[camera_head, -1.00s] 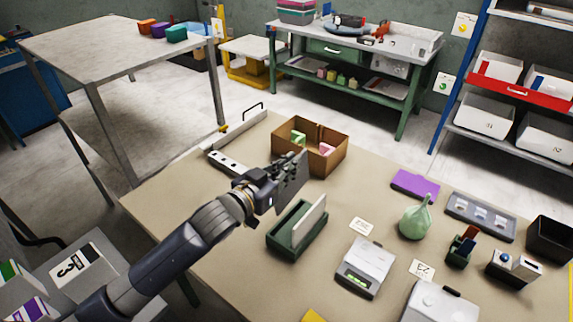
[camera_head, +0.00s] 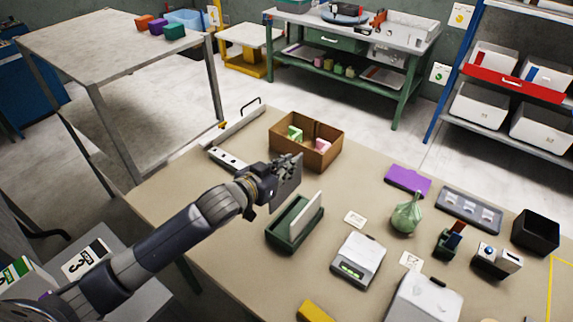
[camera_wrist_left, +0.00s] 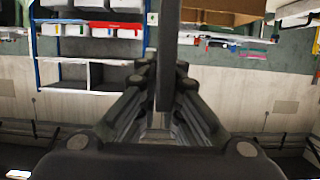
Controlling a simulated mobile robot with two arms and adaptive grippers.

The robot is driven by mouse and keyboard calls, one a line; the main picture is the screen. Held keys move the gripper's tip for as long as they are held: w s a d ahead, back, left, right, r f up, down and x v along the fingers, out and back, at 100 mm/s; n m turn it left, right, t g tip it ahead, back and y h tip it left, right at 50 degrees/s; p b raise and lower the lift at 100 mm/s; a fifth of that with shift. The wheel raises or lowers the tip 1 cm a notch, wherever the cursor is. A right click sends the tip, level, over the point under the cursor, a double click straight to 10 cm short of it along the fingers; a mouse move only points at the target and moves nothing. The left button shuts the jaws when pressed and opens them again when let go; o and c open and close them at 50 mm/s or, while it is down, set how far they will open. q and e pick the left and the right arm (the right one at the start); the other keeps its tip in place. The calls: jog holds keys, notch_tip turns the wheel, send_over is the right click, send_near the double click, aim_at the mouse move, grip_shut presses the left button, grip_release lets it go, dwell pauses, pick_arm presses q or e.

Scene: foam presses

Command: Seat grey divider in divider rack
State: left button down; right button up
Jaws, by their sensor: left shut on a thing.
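My left gripper (camera_head: 279,174) is shut on the grey divider (camera_head: 288,188), a thin flat plate held upright above the table. In the left wrist view the grey divider (camera_wrist_left: 167,55) shows nearly edge-on between the fingers (camera_wrist_left: 160,85). The divider rack (camera_head: 291,234) is a dark green open box on the table, just below and in front of the held plate in the picture. A whitish panel (camera_head: 307,215) stands upright in the rack. The grey divider appears apart from the rack. The rack's slots are too small to make out. My right gripper is not in view.
A cardboard box (camera_head: 322,157) with small blocks stands behind the gripper. The table between rack and scale is mostly clear.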

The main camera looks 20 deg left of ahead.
aim_at(287, 182)
pick_arm(q)
jog(key=shift+f+b, duration=1.9)
jog(key=shift+f, duration=1)
jog(key=shift+p, duration=0.8)
jog(key=shift+f+b, duration=1.65)
jog(key=shift+f, duration=0.85)
jog(key=c, duration=1.7)
grip_release()
jog(key=shift+s, duration=0.15)
jog(key=v, duration=1.2)
